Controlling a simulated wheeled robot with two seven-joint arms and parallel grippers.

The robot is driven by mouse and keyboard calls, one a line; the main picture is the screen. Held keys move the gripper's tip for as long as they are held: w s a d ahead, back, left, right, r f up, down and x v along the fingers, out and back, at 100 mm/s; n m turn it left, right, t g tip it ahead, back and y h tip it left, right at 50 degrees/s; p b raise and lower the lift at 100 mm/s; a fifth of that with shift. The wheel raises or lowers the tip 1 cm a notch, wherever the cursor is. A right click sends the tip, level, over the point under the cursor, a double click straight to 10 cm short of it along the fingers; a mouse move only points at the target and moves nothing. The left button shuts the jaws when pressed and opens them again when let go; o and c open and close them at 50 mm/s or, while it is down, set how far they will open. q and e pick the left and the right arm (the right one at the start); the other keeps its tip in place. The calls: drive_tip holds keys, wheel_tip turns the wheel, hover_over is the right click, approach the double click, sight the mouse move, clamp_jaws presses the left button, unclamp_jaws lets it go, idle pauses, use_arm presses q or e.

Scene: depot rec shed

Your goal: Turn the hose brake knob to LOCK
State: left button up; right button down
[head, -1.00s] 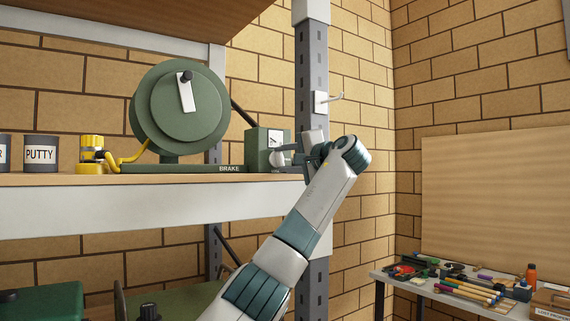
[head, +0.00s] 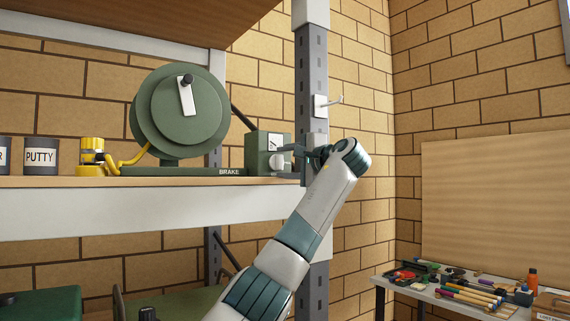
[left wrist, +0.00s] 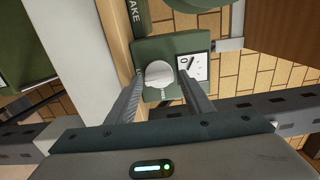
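The hose brake is a green box (head: 256,151) on the shelf beside the green hose reel (head: 180,112); BRAKE is lettered on the reel's base. Its round pale knob (left wrist: 159,74) faces me in the left wrist view and is partly covered by my gripper in the head view. A white plate with dark marks (left wrist: 194,68) is beside the knob; I cannot read a LOCK mark. My left gripper (left wrist: 160,76) is open, one finger on each side of the knob, with small gaps seeming to show. My right gripper is not in view.
The shelf's front edge (head: 140,209) runs just below the brake. A PUTTY can (head: 41,157) and a yellow hose fitting (head: 92,157) are at left.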

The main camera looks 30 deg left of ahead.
use_arm(q)
drive_tip(key=shift+f, duration=0.25)
idle(0.4)
drive_tip(key=shift+n, duration=0.3)
